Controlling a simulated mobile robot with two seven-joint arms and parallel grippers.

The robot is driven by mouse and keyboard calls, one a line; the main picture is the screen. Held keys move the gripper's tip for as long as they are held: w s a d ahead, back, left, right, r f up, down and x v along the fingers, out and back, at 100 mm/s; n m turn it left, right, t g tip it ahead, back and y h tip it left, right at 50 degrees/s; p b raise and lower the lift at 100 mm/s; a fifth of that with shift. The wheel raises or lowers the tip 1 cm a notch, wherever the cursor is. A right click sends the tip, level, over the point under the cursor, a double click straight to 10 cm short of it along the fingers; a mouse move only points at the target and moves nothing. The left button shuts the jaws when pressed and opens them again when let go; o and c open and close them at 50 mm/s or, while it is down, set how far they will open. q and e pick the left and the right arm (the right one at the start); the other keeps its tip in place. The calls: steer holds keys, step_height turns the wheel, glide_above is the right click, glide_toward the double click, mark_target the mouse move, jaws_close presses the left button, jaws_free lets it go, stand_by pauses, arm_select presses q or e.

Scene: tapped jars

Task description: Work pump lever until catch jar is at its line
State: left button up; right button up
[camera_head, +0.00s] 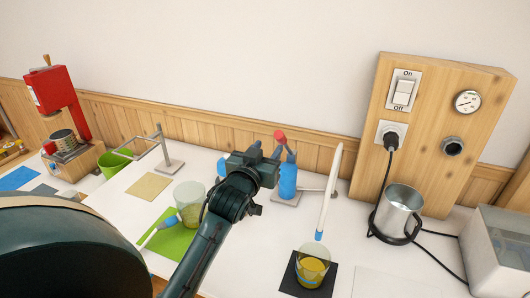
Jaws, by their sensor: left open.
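A blue pump (288,181) stands on a pale base near the back of the white table. Its lever ends in a red knob (280,136). My left gripper (267,153) is open just left of the pump, close to the lever, and partly covers it; I cannot tell whether it touches. A clear jar with yellow contents (312,269) stands on a black mat in front. Another clear jar (190,202) stands on a green mat, partly behind my arm. I cannot tell which is the catch jar, nor make out its line. My right gripper is not in view.
A white stick with a blue tip (329,195) rises above the front jar. A metal jug (398,213) and cords stand right, below a wooden panel (434,130) with switch and gauge. A red device (54,92) and green bucket (116,163) are left.

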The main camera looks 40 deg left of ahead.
mark_target(277, 136)
arm_select(q)
steer(key=shift+x, duration=1.8)
steer(key=shift+w+f, duration=0.1)
steer(key=shift+w, duration=0.25)
steer(key=shift+b+x, duration=0.95)
steer(key=shift+x, duration=0.4)
steer(key=shift+w+p, duration=0.15)
steer(key=shift+p, duration=0.15)
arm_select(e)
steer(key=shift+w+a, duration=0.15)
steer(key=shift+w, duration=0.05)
arm_select(q)
steer(key=shift+w+a, duration=0.1)
